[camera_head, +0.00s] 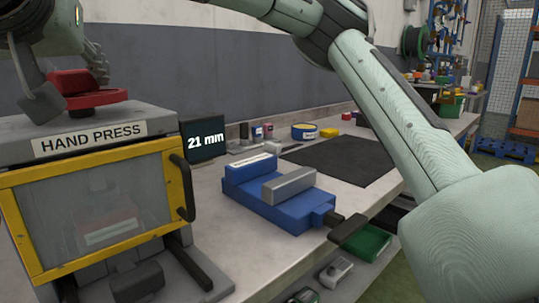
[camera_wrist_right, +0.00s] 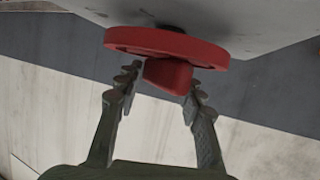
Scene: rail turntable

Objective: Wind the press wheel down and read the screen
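The red press wheel (camera_head: 97,99) lies flat on top of the grey hand press (camera_head: 150,112), with a raised red block on it. My right gripper (camera_head: 72,92) reaches down over the wheel, one finger on each side of the block. In the right wrist view the wheel (camera_wrist_right: 205,54) shows with its block (camera_wrist_right: 167,76) between the fingertips (camera_wrist_right: 160,84). The fingers are apart, with a narrow gap at the left finger; contact at the right one is unclear. The dark screen (camera_head: 204,139) beside the press reads "21 mm". My left gripper is out of view.
The press's yellow-framed clear door (camera_head: 103,203) looks shut, with a dark handle (camera_head: 182,188). A blue vise (camera_head: 279,203) stands on the bench (camera_head: 235,235) to the right. Behind it lie a dark mat (camera_head: 338,160) and small tins. My right arm spans above the bench.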

